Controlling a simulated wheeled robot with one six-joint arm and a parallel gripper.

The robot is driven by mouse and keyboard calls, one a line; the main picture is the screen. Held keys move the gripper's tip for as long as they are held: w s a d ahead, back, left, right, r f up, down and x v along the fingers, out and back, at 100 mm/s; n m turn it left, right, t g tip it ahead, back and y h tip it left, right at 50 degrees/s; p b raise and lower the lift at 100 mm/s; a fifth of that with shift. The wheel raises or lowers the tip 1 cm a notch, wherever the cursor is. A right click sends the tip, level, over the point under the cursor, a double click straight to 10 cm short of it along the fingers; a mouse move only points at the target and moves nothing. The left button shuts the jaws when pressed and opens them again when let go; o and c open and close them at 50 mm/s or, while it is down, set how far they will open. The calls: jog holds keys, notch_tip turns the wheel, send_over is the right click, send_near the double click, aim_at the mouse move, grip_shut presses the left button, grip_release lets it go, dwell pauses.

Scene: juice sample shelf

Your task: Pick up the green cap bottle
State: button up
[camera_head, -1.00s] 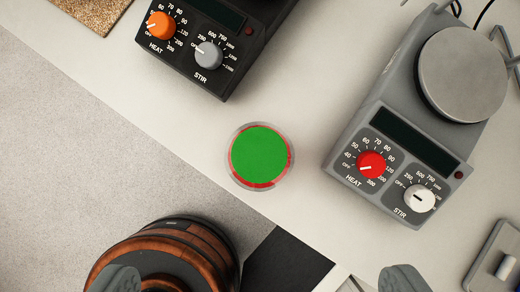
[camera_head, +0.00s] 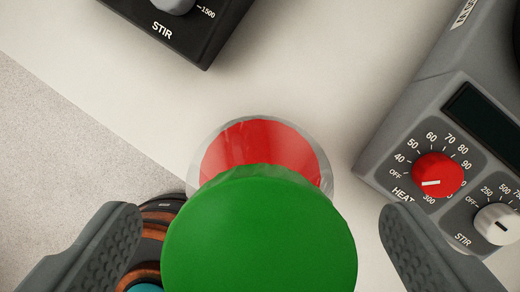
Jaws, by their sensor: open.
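The green cap bottle stands on the pale bench, seen from above. Its green cap (camera_head: 260,235) fills the lower middle of the view. Behind the cap show the bottle's clear rim and red contents (camera_head: 262,145). My gripper (camera_head: 258,225) is open, with one grey finger on each side of the cap. Both fingers look apart from the cap. The lower edge of the cap is cut off by the frame, and the bottle's lower body is hidden under it.
A grey hotplate stirrer (camera_head: 455,150) with a red knob stands close on the right. A black stirrer (camera_head: 180,25) is at the top. A brown-banded round object (camera_head: 150,235) is at lower left, partly behind the left finger. The bench's edge (camera_head: 110,120) runs diagonally at left.

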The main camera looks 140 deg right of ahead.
jog(key=x, duration=0.3)
jog(key=shift+f, duration=0.25)
jog(key=shift+c, duration=0.5)
grip_shut()
jog(key=shift+r, duration=0.1)
